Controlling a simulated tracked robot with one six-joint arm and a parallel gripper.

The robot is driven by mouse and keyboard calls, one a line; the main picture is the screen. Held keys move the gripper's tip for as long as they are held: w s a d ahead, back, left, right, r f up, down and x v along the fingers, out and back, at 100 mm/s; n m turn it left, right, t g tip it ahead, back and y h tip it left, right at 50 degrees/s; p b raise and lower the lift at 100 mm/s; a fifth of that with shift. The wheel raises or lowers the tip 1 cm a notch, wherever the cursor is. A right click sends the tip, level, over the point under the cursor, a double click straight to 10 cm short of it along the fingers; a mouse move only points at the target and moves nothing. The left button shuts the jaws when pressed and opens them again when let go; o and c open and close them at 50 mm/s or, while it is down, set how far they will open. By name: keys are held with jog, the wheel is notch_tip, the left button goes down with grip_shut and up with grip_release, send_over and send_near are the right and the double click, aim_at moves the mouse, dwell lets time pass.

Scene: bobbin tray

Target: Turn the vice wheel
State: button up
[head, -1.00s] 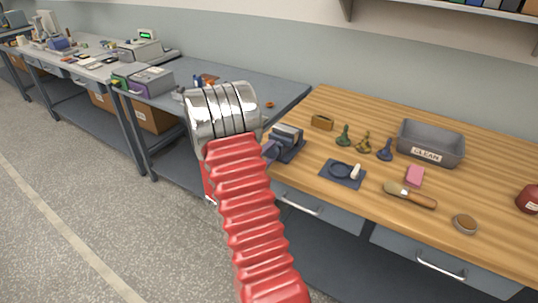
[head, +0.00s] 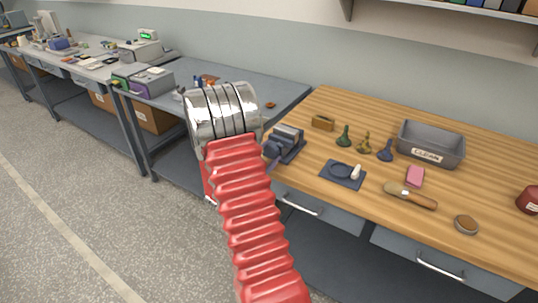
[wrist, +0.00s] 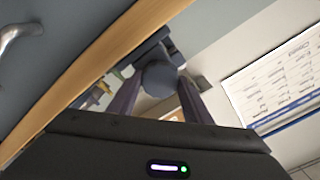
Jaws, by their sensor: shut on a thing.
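The dark blue-grey vice (head: 288,141) stands at the left front corner of the wooden bench. Its round grey wheel (wrist: 158,80) shows in the wrist view, at the vice's front, out past the bench edge. My gripper (wrist: 161,84) has one finger on each side of the wheel and is shut on it. In the head view my red arm and its silver joint cover most of the gripper. Only a small dark part shows beside the vice there, and I cannot tell the wheel's angle.
A grey bench (head: 285,92) stands left behind my arm.

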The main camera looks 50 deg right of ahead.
jog(key=shift+w+a+f, duration=0.1)
jog(key=shift+f, duration=0.05)
dwell(0.3)
jog(key=o, duration=1.1)
jog(key=shift+c, duration=0.2)
jog(key=s+a, duration=0.1)
jog(key=a, duration=1.2)
jog(key=shift+s+a, duration=0.2)
jog(key=shift+a, duration=0.1)
